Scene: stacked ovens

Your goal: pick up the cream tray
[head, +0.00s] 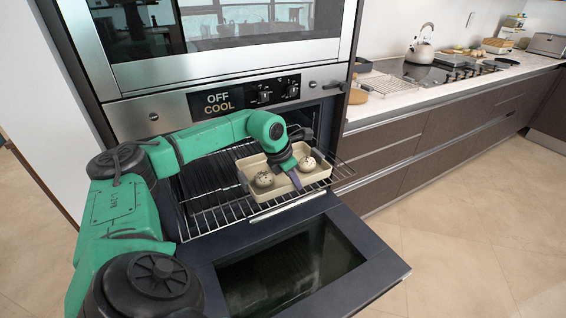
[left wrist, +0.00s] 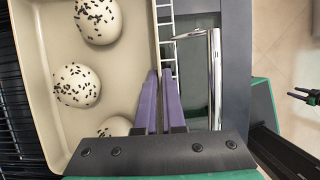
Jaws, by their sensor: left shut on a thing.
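The cream tray (head: 274,191) sits on the wire rack of the lower oven, with seeded buns on it. Two buns (head: 263,179) show in the head view. In the left wrist view, the tray (left wrist: 128,70) fills the left side with several buns, one partly hidden.
The wire rack (head: 207,214) is pulled partly out above the open oven door (head: 372,262). The oven panel (head: 245,97) reads OFF COOL. A counter with a kettle (head: 420,45) and hob runs along the right. The floor right of the door is clear.

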